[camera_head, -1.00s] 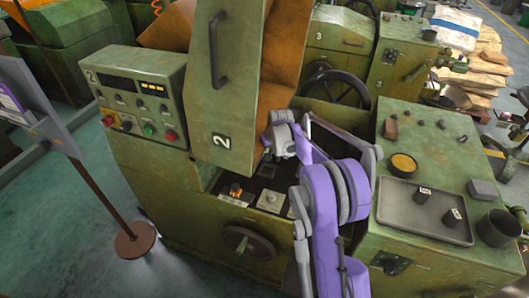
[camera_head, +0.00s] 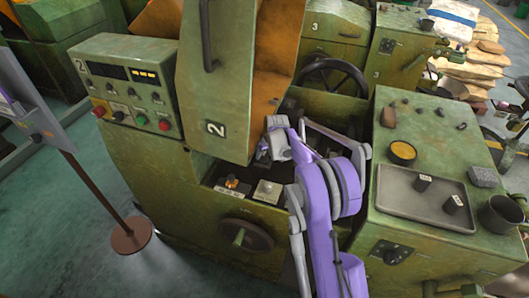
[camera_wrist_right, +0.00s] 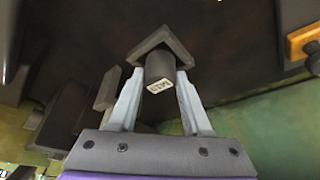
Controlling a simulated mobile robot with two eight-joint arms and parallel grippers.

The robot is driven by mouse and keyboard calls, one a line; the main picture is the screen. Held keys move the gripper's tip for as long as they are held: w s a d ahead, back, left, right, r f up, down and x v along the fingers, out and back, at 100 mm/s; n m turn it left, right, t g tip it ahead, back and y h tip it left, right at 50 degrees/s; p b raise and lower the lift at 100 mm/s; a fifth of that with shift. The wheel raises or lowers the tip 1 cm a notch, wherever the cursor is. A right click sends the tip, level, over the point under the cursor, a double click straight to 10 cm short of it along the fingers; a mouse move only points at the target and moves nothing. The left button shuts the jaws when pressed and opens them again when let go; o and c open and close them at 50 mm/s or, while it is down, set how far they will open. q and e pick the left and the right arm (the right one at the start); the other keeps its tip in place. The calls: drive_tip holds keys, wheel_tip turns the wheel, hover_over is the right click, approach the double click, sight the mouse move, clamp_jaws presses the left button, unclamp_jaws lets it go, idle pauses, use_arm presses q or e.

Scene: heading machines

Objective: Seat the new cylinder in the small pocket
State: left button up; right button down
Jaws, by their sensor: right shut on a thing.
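In the right wrist view, my right gripper (camera_wrist_right: 155,92) is shut on a dark cylinder (camera_wrist_right: 159,70) with a white label on its end face. Beyond the cylinder is a dark, square-edged block (camera_wrist_right: 150,42); the cylinder overlaps it, and I cannot tell whether it is inside a pocket there. In the head view, my right gripper (camera_head: 262,152) is inside the opening of green machine 2 (camera_head: 165,185), below its raised cover (camera_head: 215,85). The held cylinder is hidden there. My left gripper is not in view.
The machine's opening walls and raised cover enclose the gripper closely.

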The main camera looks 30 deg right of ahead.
drive_tip(key=shift+f+b, duration=0.4)
drive_tip(key=shift+f, duration=0.2)
idle(0.3)
drive_tip(key=shift+c, duration=1.3)
unclamp_jaws()
drive_tip(key=shift+r, duration=0.1)
